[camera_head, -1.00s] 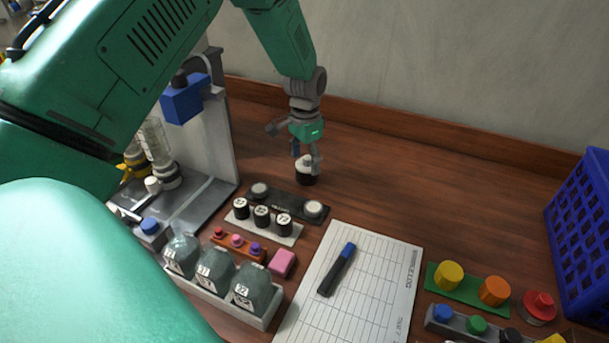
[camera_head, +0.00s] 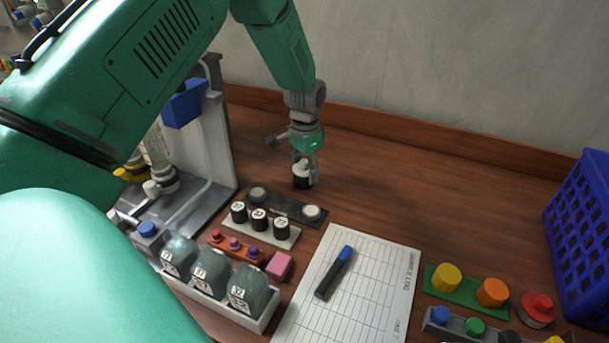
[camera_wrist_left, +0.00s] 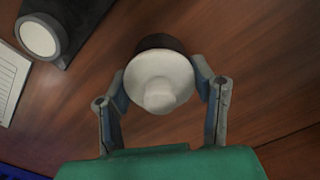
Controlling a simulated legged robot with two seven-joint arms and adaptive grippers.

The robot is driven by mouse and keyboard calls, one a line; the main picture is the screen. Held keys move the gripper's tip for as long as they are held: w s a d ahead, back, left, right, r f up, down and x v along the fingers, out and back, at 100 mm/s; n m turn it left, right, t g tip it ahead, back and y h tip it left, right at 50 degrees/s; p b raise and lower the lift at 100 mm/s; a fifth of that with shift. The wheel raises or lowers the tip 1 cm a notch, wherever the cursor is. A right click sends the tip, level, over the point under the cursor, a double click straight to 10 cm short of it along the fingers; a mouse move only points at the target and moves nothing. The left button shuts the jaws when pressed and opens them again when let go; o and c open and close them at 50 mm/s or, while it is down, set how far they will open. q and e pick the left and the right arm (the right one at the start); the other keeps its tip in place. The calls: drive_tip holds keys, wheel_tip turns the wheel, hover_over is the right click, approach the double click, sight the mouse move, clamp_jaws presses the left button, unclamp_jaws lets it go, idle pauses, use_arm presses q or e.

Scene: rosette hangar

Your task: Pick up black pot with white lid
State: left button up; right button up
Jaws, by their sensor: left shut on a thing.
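The black pot with a white lid (camera_head: 301,176) is at the back of the wooden table, behind the dark holder. In the left wrist view its round white lid (camera_wrist_left: 159,82) with a knob faces the camera, and a dark edge of the pot shows beyond it. My left gripper (camera_head: 303,172) reaches down from above and is shut on the pot, with one finger on each side in the left wrist view (camera_wrist_left: 160,88). Whether the pot touches the table is hard to tell. My right gripper is not in view.
A dark holder (camera_head: 284,206) with white-lidded pots at its ends stands just in front. A white rack of small black pots (camera_head: 259,220), a sheet with a marker (camera_head: 335,272) and a blue crate (camera_head: 583,225) lie nearer or right. The table's back right is clear.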

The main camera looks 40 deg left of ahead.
use_arm(q)
drive_tip(key=shift+r+p, duration=3.2)
drive_tip(key=shift+r, duration=0.3)
drive_tip(key=shift+f, duration=0.1)
